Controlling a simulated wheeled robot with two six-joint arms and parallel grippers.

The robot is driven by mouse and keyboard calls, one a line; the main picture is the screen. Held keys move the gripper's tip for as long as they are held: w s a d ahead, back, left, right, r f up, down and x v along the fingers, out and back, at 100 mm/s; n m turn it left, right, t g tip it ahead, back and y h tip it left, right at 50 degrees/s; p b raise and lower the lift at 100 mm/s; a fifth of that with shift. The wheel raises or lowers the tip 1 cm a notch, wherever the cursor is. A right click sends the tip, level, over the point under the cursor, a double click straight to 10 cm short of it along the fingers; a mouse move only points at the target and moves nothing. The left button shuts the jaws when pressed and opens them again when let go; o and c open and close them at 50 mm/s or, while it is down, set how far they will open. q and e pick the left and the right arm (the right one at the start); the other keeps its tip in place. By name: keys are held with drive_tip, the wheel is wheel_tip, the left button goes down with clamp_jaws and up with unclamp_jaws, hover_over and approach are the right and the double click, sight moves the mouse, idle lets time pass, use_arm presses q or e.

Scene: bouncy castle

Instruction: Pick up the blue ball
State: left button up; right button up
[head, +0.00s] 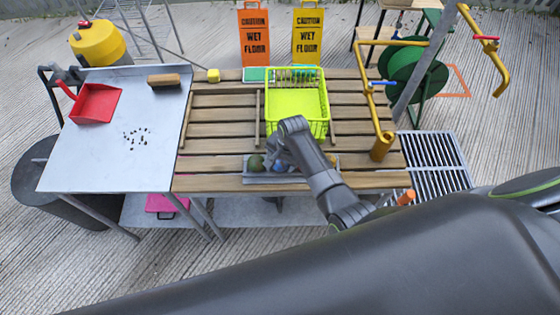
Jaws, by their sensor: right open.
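The blue ball (279,168) sits in a shallow grey tray (258,181) at the front edge of the slatted wooden table. Part of the ball is hidden by my right gripper. My right gripper (274,163) is open and reaches down over the tray, right at the blue ball. I cannot tell whether its fingers touch the ball. A dark green ball (256,163) lies in the tray just left of the gripper. My left gripper is not in view.
A lime green basket (297,101) stands behind the tray. On the left is a metal table (93,160) with a red dustpan (95,103), a wooden brush (163,80) and dark crumbs. A yellow bent pipe (382,143) rises at the table's right end.

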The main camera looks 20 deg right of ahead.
drive_tip(key=shift+a+f, duration=0.1)
drive_tip(key=shift+f, duration=0.25)
drive_tip(key=c, duration=0.7)
